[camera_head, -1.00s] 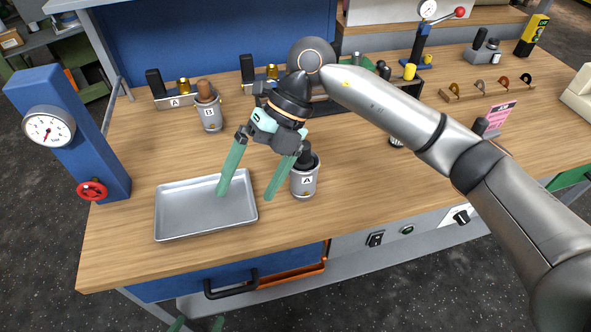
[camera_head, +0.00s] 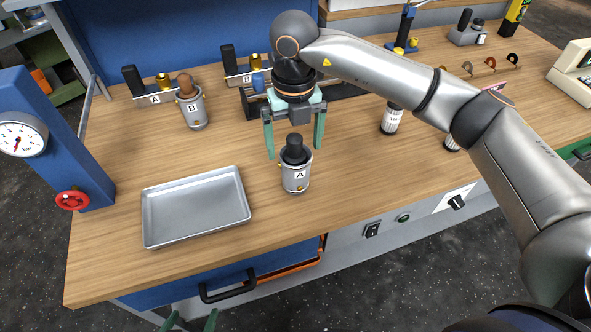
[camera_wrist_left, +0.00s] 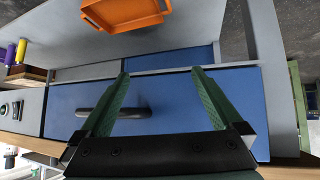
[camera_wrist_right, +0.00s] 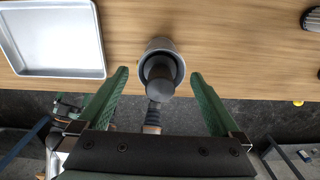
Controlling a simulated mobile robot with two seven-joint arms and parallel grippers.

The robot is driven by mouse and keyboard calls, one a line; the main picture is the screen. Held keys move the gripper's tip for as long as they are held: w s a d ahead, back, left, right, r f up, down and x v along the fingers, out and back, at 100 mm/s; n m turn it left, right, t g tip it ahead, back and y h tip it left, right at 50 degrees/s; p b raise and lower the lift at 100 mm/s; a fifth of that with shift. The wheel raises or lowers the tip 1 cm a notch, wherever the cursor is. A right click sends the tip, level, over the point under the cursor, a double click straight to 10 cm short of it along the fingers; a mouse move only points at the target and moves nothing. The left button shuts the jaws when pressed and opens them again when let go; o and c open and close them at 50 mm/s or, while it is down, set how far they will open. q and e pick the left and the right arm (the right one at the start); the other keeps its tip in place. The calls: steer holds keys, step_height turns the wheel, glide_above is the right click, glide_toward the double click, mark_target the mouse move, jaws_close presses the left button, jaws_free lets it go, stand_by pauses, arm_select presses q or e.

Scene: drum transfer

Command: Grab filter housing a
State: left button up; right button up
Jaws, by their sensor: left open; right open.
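Filter housing A (camera_head: 296,179) is a silver cup labelled A with a black knobbed insert. It stands upright on the bench, right of the metal tray. My right gripper (camera_head: 294,150) is open, its green fingers pointing down behind and around the housing's black knob in the head view. In the right wrist view the housing (camera_wrist_right: 161,62) sits ahead, centred between the open fingers (camera_wrist_right: 160,80), with no visible contact. My left gripper (camera_head: 190,320) is low at the front edge of the bench. In the left wrist view it is open and empty (camera_wrist_left: 158,80), facing the blue drawer.
The empty metal tray (camera_head: 147,218) lies left of housing A. Housing B (camera_head: 193,112) with a brown top stands behind it. A blue gauge post (camera_head: 60,130) with a red knob stands at the left. Bench around housing A is clear.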

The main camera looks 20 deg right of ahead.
mark_target(295, 158)
step_height(295, 158, down, 5)
steer(key=shift+d+r, duration=0.1)
steer(key=shift+d, duration=0.05)
steer(key=shift+r, duration=0.1)
jaws_close()
stand_by(0.8)
